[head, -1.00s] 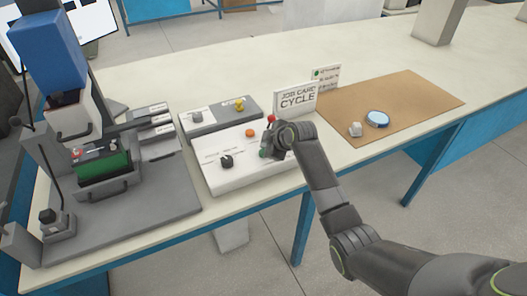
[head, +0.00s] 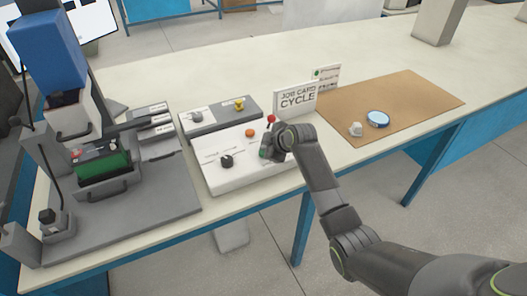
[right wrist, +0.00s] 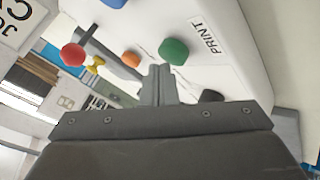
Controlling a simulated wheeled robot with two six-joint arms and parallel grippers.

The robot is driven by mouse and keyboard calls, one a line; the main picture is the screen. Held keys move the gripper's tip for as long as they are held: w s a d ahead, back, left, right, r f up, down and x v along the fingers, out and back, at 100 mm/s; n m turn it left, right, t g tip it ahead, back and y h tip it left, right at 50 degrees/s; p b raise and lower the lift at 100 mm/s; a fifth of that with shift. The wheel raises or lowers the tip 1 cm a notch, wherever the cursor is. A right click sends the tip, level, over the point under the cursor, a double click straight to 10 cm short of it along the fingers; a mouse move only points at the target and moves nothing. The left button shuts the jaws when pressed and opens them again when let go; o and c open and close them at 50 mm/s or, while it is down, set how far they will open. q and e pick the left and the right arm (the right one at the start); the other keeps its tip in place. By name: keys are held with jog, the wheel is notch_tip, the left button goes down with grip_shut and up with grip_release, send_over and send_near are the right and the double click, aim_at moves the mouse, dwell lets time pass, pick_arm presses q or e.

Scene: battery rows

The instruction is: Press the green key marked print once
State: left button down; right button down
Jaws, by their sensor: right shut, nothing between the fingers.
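The green key (right wrist: 173,50) is a round dome beside a label reading PRINT, on a white control box (head: 222,178). In the right wrist view the fingertips of my right gripper (right wrist: 158,72) are shut together and empty, just short of the green key. I cannot tell whether they touch it, but a small gap seems to show. In the head view my right gripper (head: 269,151) is over the right end of the box and hides most of the green key. My left gripper is not in view.
Near the fingers are a red knob (right wrist: 73,54), an orange button (right wrist: 131,58), a blue button (right wrist: 113,2) and a black knob (head: 226,161). A job card cycle sign (head: 296,98) stands behind the box. A machine with a green block (head: 103,167) is at left.

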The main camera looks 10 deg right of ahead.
jog(key=shift+f, duration=0.55)
dwell(0.8)
jog(key=shift+r+p, duration=0.75)
jog(key=shift+r, duration=0.2)
notch_tip(320, 180, up, 5)
jog(key=p, duration=0.5)
jog(key=shift+r, duration=0.1)
jog(key=shift+s+d, duration=0.1)
dwell(0.3)
